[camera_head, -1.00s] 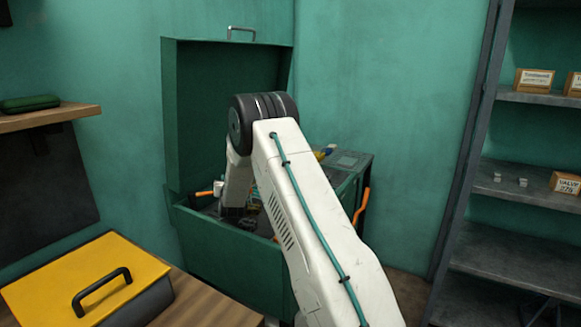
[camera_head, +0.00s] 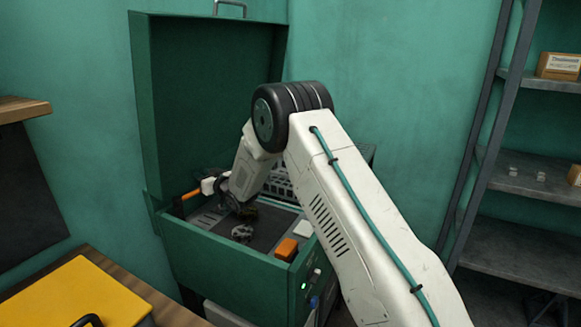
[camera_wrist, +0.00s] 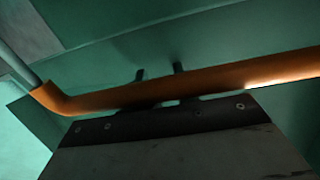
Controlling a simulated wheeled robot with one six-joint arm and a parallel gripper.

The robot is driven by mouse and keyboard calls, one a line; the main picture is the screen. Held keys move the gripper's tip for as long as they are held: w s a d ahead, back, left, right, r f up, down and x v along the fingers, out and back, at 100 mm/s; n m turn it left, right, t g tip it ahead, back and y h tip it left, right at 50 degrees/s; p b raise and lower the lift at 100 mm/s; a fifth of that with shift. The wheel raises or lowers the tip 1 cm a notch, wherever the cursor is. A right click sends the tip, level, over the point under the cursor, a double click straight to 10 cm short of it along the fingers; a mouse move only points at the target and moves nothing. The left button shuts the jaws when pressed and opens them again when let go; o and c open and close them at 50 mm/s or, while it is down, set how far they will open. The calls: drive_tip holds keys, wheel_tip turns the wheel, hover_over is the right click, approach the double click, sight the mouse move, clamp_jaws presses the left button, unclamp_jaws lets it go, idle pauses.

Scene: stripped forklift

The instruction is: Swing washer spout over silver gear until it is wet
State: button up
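The washer (camera_head: 225,270) is a green cabinet with its lid raised against the wall. A small grey toothed part, likely the silver gear (camera_head: 242,232), lies in its basin; I cannot tell if it is wet. An orange tube, likely the spout (camera_head: 190,194), shows at the basin's left. In the wrist view the orange tube (camera_wrist: 190,83) runs across the picture and bends at the left. My gripper (camera_wrist: 160,71) is right at the tube, with two dark tips showing beyond it. Whether the fingers grip it is hidden. In the head view my gripper (camera_head: 232,203) is dark and partly covered by my wrist.
An orange block (camera_head: 287,250) and a white block (camera_head: 303,229) sit at the basin's right. A green light (camera_head: 304,285) shows on the washer's side. A yellow box (camera_head: 75,300) stands on the wooden bench at front left. Metal shelves (camera_head: 510,180) stand at right.

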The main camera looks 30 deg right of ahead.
drive_tip(key=s+d+r+m+g+h, duration=0.1)
drive_tip(key=s+d+r+g+h, duration=0.1)
drive_tip(key=s+d+r, duration=0.5)
drive_tip(key=s+r+m+g+h, duration=0.1)
drive_tip(key=s+r+g+h, duration=0.2)
drive_tip(key=s, duration=0.8)
drive_tip(key=s+d+r+g, duration=0.1)
drive_tip(key=s+r+g, duration=0.1)
drive_tip(key=s, duration=0.8)
drive_tip(key=s+d+r+m+g+h, duration=0.1)
drive_tip(key=s+d+r+g, duration=0.1)
drive_tip(key=s, duration=0.8)
drive_tip(key=shift+s+r+g, duration=0.3)
drive_tip(key=shift+r, duration=0.5)
